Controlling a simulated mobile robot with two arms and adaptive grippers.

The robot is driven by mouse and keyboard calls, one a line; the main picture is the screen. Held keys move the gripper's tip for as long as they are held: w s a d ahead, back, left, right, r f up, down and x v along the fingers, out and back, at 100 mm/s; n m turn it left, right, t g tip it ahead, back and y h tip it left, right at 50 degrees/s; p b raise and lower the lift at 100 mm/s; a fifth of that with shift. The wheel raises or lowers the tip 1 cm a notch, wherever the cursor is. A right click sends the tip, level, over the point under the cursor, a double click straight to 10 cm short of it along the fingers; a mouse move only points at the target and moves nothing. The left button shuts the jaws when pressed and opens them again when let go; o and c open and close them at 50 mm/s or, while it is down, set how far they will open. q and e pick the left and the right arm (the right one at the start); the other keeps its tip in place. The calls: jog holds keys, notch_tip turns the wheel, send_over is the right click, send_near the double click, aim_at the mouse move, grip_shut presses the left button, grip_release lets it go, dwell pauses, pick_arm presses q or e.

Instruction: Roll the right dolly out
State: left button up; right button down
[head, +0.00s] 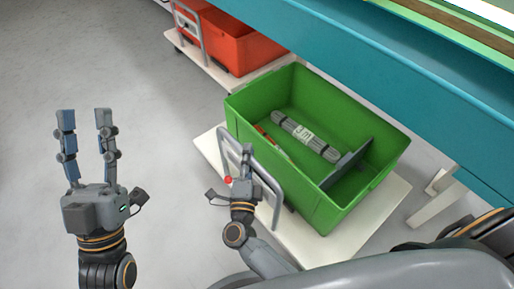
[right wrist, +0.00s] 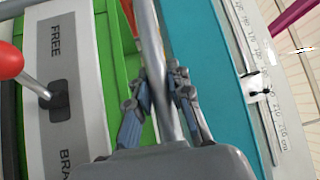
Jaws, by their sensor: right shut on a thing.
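The right dolly (head: 380,212) is a white platform bearing a green crate (head: 375,190), partly under the teal bench. Its grey tubular handle (head: 274,180) stands at the near left side. My right gripper (head: 246,158) is shut on the handle; the bar also runs between its fingers in the right wrist view (right wrist: 160,85). A red-knobbed lever (right wrist: 8,60) sits on a plate marked FREE and BRA, the last letters cut off. Its knob leans towards the upper left, nearer the FREE end. My left gripper (head: 84,118) is open and empty above the floor at left.
A second dolly (head: 222,72) with red crates (head: 240,45) stands further back. The teal bench (head: 350,70) runs overhead along the right, with a white leg (head: 430,205). The green crate holds a grey cable bundle (head: 305,135). The grey floor at left is clear.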

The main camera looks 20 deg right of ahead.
jog(key=shift+s+a, duration=0.1)
jog(key=shift+a, duration=0.05)
jog(key=c, duration=1.2)
grip_release()
jog(key=v, duration=0.7)
jog(key=shift+s, duration=0.25)
jog(key=shift+a, duration=0.1)
